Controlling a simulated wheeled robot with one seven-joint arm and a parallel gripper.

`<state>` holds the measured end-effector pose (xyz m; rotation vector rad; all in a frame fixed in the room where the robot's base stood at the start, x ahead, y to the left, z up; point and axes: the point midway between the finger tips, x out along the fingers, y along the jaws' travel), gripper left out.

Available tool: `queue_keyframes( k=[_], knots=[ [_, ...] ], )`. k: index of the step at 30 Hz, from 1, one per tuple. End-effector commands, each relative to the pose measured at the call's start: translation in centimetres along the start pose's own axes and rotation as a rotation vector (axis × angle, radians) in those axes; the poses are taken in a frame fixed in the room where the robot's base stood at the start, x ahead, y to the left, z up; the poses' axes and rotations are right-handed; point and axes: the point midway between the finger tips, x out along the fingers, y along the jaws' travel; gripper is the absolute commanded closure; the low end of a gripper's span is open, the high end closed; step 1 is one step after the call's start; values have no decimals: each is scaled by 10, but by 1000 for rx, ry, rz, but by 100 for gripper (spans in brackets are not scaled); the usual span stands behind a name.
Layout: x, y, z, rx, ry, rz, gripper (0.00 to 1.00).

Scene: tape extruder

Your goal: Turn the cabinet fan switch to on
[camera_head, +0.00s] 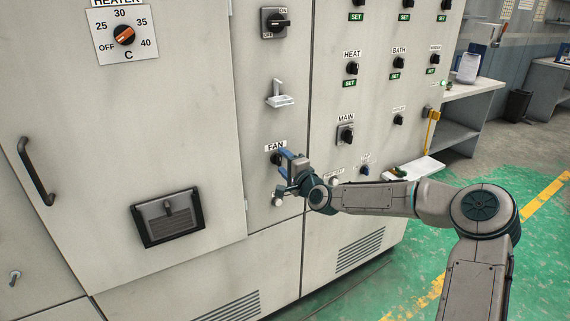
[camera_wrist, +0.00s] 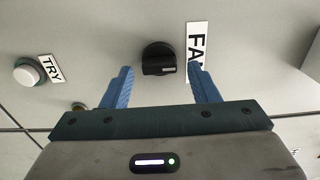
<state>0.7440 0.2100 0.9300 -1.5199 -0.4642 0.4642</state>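The fan switch is a black knob (camera_head: 276,158) under a white FAN label (camera_head: 276,146) on the pale cabinet. In the wrist view the black knob (camera_wrist: 159,59) shows beyond the fingertips, roughly between them, with the FAN label (camera_wrist: 197,50) to its right. My gripper (camera_head: 286,163) is at the cabinet front by the knob, partly covering it in the head view. In the wrist view my gripper (camera_wrist: 160,72) is open, its two blue fingers wide apart and empty. The fingers appear short of the knob; I cannot tell the exact gap.
A white knob (camera_wrist: 28,72) marked TRY sits left of the fan switch in the wrist view. A MAIN switch (camera_head: 346,134), an ON/OFF switch (camera_head: 276,22) and a small white bracket (camera_head: 280,96) stick out of the cabinet nearby.

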Motion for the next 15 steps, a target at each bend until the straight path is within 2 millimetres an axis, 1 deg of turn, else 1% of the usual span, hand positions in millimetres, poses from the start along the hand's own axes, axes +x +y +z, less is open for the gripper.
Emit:
queue_keyframes(
  k=[5, 8, 11, 15],
  knots=[
    [-1, 0, 1, -1, -2, 0, 45],
    [-8, 0, 1, -1, -2, 1, 45],
    [-21, 1, 0, -1, -1, 2, 45],
    [-48, 1, -1, -1, 0, 2, 45]
  ],
)
